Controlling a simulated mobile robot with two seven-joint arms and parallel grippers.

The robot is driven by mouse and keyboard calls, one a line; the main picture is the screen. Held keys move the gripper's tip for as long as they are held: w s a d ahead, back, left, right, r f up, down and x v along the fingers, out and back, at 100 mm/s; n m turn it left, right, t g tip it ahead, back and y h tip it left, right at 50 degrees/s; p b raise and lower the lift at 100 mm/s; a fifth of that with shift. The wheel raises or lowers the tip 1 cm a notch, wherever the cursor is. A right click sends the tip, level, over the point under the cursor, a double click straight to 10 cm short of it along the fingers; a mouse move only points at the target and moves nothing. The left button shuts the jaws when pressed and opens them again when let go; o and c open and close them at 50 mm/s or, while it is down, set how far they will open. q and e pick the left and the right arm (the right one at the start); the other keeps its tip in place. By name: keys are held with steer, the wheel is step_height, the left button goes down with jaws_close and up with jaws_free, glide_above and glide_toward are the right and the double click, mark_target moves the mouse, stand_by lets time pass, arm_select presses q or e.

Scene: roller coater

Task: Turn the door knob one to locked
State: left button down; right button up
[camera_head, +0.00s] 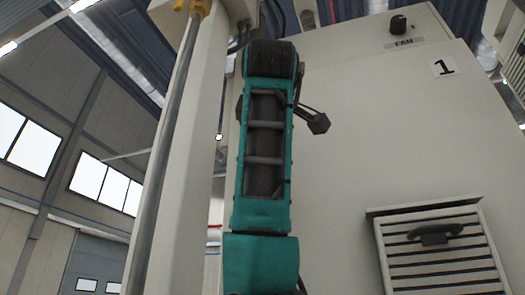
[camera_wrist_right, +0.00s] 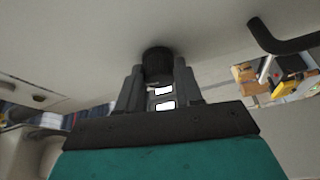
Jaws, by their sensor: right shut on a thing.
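A black round knob (camera_wrist_right: 157,60) stands out from the pale door surface at the centre of the right wrist view. My right gripper (camera_wrist_right: 158,80) has one finger on each side of this knob and is shut on it. Which way the knob is turned cannot be told. My left gripper is in neither view.
A black fan knob (camera_head: 398,24) is at the door's upper right. A slatted vent (camera_head: 440,262) is at lower right. A black angular part (camera_head: 318,123) sticks out beside my arm. A bent black handle (camera_wrist_right: 285,40) is right of the gripper in the wrist view.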

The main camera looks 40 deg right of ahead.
steer(key=shift+n+y, duration=0.5)
steer(key=shift+n, duration=0.9)
steer(key=shift+g, duration=0.3)
steer(key=shift+n, duration=0.3)
steer(key=o, duration=1)
steer(key=shift+o, duration=0.2)
